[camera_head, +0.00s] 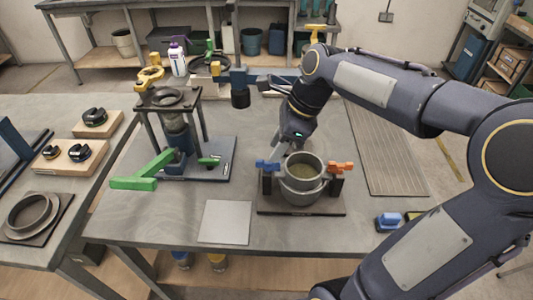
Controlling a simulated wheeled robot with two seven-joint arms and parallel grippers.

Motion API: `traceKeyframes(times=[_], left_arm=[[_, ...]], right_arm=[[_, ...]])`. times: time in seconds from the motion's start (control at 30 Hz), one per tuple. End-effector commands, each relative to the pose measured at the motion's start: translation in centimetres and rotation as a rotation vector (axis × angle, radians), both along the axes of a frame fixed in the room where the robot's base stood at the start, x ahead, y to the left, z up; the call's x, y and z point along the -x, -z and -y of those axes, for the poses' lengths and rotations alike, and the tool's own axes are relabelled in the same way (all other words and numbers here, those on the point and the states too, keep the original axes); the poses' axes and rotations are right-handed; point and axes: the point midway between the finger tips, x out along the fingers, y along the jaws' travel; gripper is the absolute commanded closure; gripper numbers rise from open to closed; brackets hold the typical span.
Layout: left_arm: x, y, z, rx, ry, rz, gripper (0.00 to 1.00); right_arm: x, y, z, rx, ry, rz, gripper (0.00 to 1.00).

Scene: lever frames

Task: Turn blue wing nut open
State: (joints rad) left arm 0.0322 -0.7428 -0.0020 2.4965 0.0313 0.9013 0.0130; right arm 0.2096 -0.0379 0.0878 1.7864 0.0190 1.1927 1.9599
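The blue wing nut (267,166) sits on the left side of a round metal mould (303,186) on a dark base plate. An orange wing nut (341,168) is on the mould's right side. My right gripper (279,150) points down just above and behind the blue wing nut, close to the mould's rim. Its fingertips are small and partly hidden, so I cannot tell whether they touch the wing nut or how far apart they are. My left gripper is not in view.
A press stand with a green lever (141,176) stands left of the mould. A grey square plate (225,222) lies in front. A blue block (388,222) is near the right front edge. A ribbed board (386,150) lies at the right. The table's front left is clear.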

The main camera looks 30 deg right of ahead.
Motion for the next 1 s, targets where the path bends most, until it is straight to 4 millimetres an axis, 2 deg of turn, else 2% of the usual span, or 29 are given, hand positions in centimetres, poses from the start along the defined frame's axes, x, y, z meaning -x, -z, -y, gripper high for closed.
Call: traceKeyframes(times=[0.1,0.23,0.57,0.83,1.0], left_arm=[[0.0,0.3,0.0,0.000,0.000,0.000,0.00],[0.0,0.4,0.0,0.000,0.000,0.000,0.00],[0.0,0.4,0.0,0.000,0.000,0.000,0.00],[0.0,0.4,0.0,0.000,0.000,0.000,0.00],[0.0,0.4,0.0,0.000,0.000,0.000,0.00]], right_arm=[[-0.3,1.9,-0.6,0.000,-0.002,-0.003,0.67],[-0.6,3.0,-1.0,0.000,-0.002,-0.002,0.67],[-0.7,3.4,-1.2,0.001,-0.001,0.001,0.67],[-0.7,3.4,-1.2,0.001,-0.001,0.001,1.00],[-0.7,3.4,-1.2,0.001,-0.001,0.001,1.00]])
